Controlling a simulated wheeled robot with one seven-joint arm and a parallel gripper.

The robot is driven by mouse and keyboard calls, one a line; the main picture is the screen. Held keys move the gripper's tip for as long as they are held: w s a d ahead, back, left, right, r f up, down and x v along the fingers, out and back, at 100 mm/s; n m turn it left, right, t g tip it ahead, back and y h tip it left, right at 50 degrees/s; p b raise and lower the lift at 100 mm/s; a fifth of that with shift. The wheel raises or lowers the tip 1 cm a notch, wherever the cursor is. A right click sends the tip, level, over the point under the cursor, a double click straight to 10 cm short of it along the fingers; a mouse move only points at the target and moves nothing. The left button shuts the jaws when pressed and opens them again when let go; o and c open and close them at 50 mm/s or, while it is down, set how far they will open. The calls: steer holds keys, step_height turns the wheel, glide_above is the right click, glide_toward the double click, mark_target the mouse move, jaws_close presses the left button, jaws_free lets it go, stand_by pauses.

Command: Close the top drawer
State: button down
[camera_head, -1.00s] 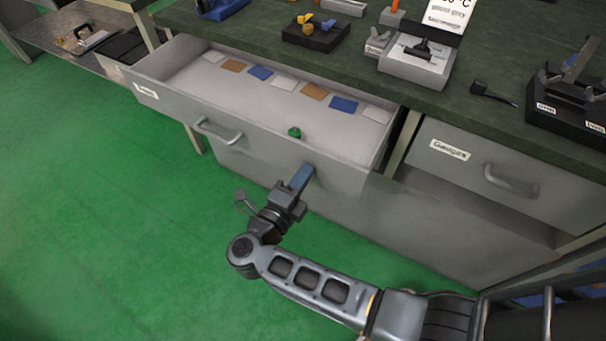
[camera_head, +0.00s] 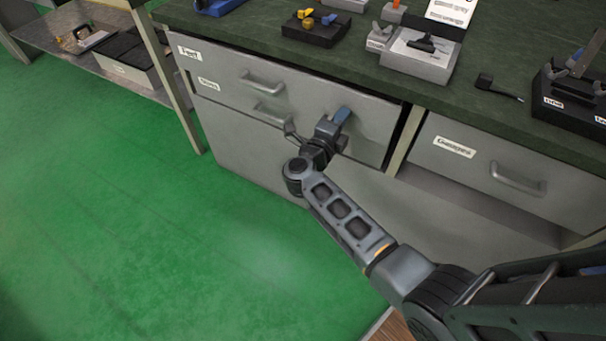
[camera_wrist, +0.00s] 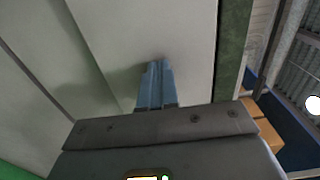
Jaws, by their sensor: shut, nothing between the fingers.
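The top drawer (camera_head: 310,96) is a grey front under the dark green worktop, with a white label at its left end and a bar handle (camera_head: 262,79). Its inside is hidden now. A dark gap shows at its right end, and I cannot tell whether it is fully flush. My gripper (camera_head: 342,114) is shut and empty, its blue fingers at the right part of the drawer front, well right of the handle. In the wrist view the fingertips (camera_wrist: 156,68) are against or very close to a pale grey panel.
A lower drawer with a handle (camera_head: 270,115) sits just below. Another drawer (camera_head: 490,170) is to the right, past a post. The worktop (camera_head: 365,80) holds several tools and blocks. Green floor (camera_head: 130,220) is clear at the left.

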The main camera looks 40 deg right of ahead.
mark_target(349, 107)
steer(key=x, duration=0.4)
steer(key=shift+b, duration=0.3)
steer(key=shift+w+d+r, duration=0.1)
steer(key=shift+d, duration=0.05)
steer(key=shift+d+r, duration=0.1)
steer(key=shift+d, duration=0.05)
